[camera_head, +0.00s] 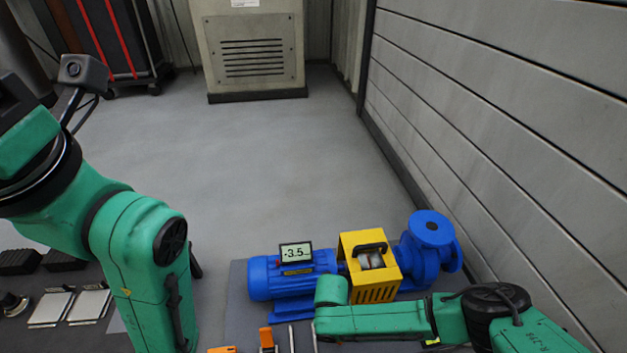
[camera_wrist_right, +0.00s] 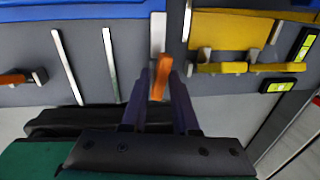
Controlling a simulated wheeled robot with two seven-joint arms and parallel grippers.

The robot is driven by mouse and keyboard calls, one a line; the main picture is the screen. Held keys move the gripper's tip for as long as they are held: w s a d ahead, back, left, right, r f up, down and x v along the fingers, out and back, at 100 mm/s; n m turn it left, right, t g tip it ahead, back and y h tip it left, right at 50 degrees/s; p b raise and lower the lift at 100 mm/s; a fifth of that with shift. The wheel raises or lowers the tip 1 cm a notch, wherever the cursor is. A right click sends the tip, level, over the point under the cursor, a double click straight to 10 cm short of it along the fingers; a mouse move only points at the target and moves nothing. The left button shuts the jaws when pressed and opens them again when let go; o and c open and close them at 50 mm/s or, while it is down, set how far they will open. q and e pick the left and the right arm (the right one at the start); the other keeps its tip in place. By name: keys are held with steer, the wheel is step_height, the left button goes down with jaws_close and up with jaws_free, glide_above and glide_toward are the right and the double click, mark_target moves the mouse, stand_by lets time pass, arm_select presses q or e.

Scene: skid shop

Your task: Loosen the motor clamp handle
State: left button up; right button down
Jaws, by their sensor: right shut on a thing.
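In the right wrist view an orange handle (camera_wrist_right: 162,77) stands below a pale strip (camera_wrist_right: 158,30), near the blue motor's edge. My right gripper (camera_wrist_right: 160,88) is shut on this handle, with one dark finger on each side. In the head view my right forearm hides the held handle and the right gripper. The blue motor (camera_head: 262,277) lies on the grey skid, with a small display reading about -3.5 (camera_head: 296,253) on top. Another orange handle (camera_head: 267,338) stands in front of the motor; an orange handle (camera_wrist_right: 14,78) also shows at the wrist view's left. My left gripper is out of frame.
A yellow guard (camera_head: 372,285) and blue pump (camera_head: 430,250) stand right of the motor. Two pale upright strips (camera_wrist_right: 66,65) (camera_wrist_right: 110,65) and a yellow handle (camera_wrist_right: 250,68) flank the held handle. A plank wall (camera_head: 500,110) is close on the right.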

steer(key=shift+w+d+r+n+p, duration=0.15)
steer(key=shift+d+n+p, duration=0.35)
steer(key=shift+n, duration=0.5)
steer(key=shift+f, duration=0.2)
steer(key=c, duration=0.6)
jaws_free()
steer(key=shift+c, duration=0.2)
steer(key=shift+a, duration=0.1)
steer(key=r+p, duration=0.7)
steer(key=shift+a+r, duration=0.15)
steer(key=shift+a, duration=0.05)
